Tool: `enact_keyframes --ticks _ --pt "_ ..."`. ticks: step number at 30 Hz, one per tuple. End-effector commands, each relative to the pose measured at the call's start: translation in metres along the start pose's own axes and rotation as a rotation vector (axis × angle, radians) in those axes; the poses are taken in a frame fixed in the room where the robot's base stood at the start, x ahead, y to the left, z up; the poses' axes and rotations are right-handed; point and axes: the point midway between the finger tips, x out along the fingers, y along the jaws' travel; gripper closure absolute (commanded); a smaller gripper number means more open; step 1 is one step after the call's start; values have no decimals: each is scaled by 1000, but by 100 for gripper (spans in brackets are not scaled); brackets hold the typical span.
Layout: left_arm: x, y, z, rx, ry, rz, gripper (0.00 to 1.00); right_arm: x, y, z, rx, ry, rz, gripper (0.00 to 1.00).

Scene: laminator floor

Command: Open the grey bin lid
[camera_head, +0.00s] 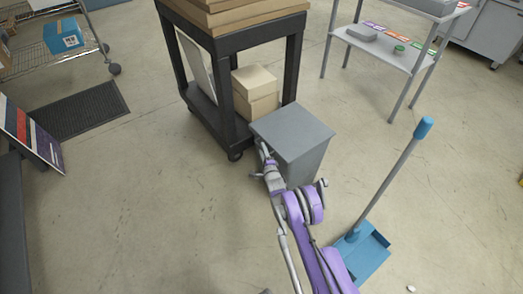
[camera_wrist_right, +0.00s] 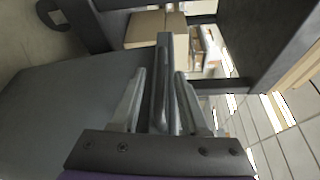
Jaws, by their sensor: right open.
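The grey bin (camera_head: 305,165) stands on the floor beside the black cart, with its flat grey lid (camera_head: 292,127) lying closed on top. My purple right arm reaches up to the lid's left edge, and my right gripper (camera_head: 262,151) is there, partly hidden by its own links. In the right wrist view the grey lid (camera_wrist_right: 60,105) fills the left side. The two fingers of my right gripper (camera_wrist_right: 160,100) are apart, with a narrow grey edge between them that looks like the lid's rim; I cannot tell whether they touch it. My left gripper is not in view.
The black cart (camera_head: 235,42), with boxes on its lower shelf, stands close behind and left of the bin. A blue dustpan (camera_head: 362,252) with an upright handle stands at the right. A grey shelf table (camera_head: 385,48) is at the back right.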

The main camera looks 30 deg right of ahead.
Motion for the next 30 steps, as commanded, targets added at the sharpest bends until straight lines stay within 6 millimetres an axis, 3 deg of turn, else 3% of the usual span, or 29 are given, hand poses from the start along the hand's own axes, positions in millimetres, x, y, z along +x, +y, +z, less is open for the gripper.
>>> enact_keyframes --ticks 6,14,21,30 --pt "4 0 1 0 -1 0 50 14 0 0 0 0 0 55" --pt "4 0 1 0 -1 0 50 15 -1 0 0 0 0 55" --pt "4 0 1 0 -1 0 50 15 -1 0 0 0 0 98" --pt "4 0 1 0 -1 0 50 15 0 0 0 0 0 100"
